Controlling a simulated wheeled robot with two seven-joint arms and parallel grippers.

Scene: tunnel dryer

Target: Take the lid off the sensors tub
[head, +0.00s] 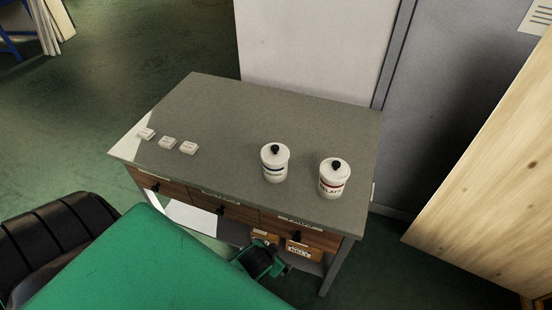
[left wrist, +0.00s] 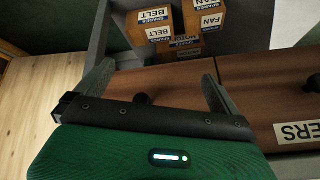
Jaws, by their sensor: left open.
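Two white lidded tubs stand upright on the grey bench top. The left tub (head: 274,168) has a blue band, and I cannot read its name. The right tub (head: 331,184) has a red band and lettering that looks like RELAYS. Each has a white lid with a black knob: the left lid (head: 275,153) and the right lid (head: 335,166) are both on. My left gripper (head: 268,262) is low in front of the bench, below the top and apart from both tubs. In the left wrist view its fingers (left wrist: 158,75) are open, facing a drawer front with a dark knob (left wrist: 143,99). My right gripper is not in view.
The bench (head: 215,110) has several wooden drawers (head: 235,212) under its front edge. Boxes (head: 303,250) marked BELT and FAN sit below. Three small white blocks (head: 168,143) lie at the bench's left. A wooden panel (head: 490,170) stands at right. The bench middle is clear.

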